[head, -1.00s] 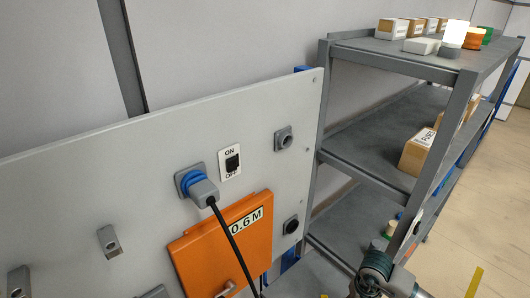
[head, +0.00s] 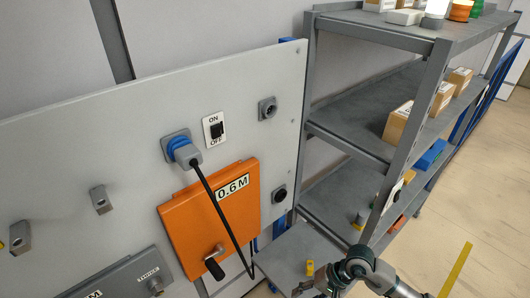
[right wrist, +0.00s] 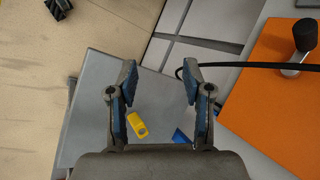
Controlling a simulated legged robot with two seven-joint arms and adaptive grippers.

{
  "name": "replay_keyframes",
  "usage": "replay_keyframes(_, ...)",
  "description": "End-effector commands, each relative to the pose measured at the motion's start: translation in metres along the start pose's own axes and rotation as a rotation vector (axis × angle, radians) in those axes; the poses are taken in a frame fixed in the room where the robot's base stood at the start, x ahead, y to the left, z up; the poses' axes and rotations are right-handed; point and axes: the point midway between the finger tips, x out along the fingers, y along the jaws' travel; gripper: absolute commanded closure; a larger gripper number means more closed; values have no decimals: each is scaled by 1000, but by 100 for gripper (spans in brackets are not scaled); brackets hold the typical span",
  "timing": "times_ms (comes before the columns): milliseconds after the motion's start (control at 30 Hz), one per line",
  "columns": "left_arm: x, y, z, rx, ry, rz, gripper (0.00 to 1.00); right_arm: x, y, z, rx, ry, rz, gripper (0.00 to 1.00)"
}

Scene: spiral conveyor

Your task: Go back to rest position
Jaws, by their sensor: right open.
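My right gripper (right wrist: 160,85) is open and empty in the right wrist view, with its two blue-padded fingers apart above a grey surface. In the head view my right gripper (head: 318,283) is at the bottom, just right of the panel. A blue plug (head: 187,152) with a black cable sits in a socket on the grey panel (head: 130,150). An orange door (head: 208,212) marked 0.6 M is on the panel, with a crank handle (head: 214,264). My left gripper is out of view.
A grey shelf unit (head: 375,37) with boxes (head: 398,125) stands on the right. A yellow object (right wrist: 137,125) lies on the grey surface (right wrist: 90,110) below my right gripper. The cable (head: 225,220) hangs close to my right gripper. Open floor (head: 480,200) lies at the far right.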

Motion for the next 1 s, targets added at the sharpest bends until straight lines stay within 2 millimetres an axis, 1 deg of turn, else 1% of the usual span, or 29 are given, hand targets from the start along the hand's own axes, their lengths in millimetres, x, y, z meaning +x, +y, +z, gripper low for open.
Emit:
replay_keyframes(33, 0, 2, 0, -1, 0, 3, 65, 8, -18, 12, 46, -45, -87, 50)
replay_keyframes(67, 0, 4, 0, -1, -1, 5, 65, 12, -30, 20, 83, -76, -148, 50)
replay_keyframes(167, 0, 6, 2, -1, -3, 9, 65, 14, -80, 51, 262, -225, -399, 50)
replay_keyframes(200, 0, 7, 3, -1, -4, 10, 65, 9, -104, 63, 368, -309, -522, 50)
replay_keyframes(267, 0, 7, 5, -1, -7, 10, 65, -8, -138, 76, 563, -463, -720, 50)
replay_keyframes(300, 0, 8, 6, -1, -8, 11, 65, -25, -156, 78, 711, -579, -849, 50)
replay_keyframes(367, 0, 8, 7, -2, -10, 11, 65, -53, -174, 71, 946, -762, -1031, 50)
replay_keyframes(400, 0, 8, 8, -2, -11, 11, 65, -72, -177, 60, 1110, -890, -1143, 50)
replay_keyframes(467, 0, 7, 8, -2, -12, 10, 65, -96, -170, 36, 1363, -1089, -1300, 50)
replay_keyframes(500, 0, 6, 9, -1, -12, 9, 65, -108, -158, 17, 1535, -1225, -1399, 50)
replay_keyframes(567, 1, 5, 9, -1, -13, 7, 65, -116, -128, -13, 1796, -1435, -1539, 50)
replay_keyframes(600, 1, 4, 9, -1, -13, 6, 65, -114, -102, -31, 1972, -1577, -1628, 50)
replay_keyframes(633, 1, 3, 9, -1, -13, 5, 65, -110, -80, -43, -2049, 1641, 1653, 50)
replay_keyframes(667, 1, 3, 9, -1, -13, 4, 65, -102, -57, -53, -1947, 1560, 1536, 50)
replay_keyframes(700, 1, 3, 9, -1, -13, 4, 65, -89, -27, -62, -1815, 1459, 1401, 50)
replay_keyframes(767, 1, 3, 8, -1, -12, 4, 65, -65, 19, -66, -1623, 1307, 1227, 50)
replay_keyframes(800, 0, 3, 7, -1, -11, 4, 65, -47, 46, -64, -1502, 1211, 1126, 50)
replay_keyframes(867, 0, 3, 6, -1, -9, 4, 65, -20, 84, -53, -1333, 1075, 1001, 50)
replay_keyframes(900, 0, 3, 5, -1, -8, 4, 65, -3, 104, -43, -1232, 993, 932, 50)
replay_keyframes(967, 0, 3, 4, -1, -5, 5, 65, 20, 130, -25, -1101, 883, 850, 50)
replay_keyframes(1000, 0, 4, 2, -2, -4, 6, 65, 32, 144, -13, -1023, 818, 804, 50)
